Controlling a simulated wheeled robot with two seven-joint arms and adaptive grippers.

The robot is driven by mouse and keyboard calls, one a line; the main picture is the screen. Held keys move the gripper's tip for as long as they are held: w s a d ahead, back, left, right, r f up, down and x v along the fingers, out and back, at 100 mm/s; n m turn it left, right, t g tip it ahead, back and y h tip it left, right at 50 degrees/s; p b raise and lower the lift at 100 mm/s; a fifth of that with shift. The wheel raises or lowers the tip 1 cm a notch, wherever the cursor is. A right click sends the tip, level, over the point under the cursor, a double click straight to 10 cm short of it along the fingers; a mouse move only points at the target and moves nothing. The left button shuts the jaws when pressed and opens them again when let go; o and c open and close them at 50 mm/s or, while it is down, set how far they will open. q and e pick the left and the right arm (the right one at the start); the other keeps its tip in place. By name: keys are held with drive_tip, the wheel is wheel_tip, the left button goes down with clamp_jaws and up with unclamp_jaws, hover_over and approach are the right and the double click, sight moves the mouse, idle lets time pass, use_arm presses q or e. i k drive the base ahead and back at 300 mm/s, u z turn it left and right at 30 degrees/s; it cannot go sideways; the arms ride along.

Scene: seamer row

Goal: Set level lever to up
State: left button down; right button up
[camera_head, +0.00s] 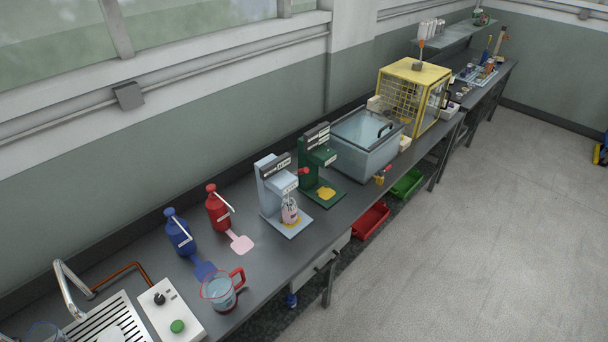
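No lever in view carries a label that I can read as the level lever. A light blue-grey seamer (270,188) stands mid-bench with a jar (290,211) on its base; a small red-tipped handle (303,171) shows at its right. A dark green seamer (309,163) stands behind it with a yellow patch on its base. A small red and yellow fitting (382,176) sits at the front of the glass-lidded tank (360,145); its setting is too small to tell. Neither of my grippers is in view.
Blue bottle (180,235), red bottle (217,210), red-handled jug (221,291) and white control box (166,312) stand on the near bench. A yellow cage (412,95) stands beyond the tank. Red bin (371,221) and green bin (407,184) are below.

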sight(304, 170)
drive_tip(key=z, duration=2)
drive_tip(key=i, duration=1.3)
drive_tip(key=u, duration=2.35)
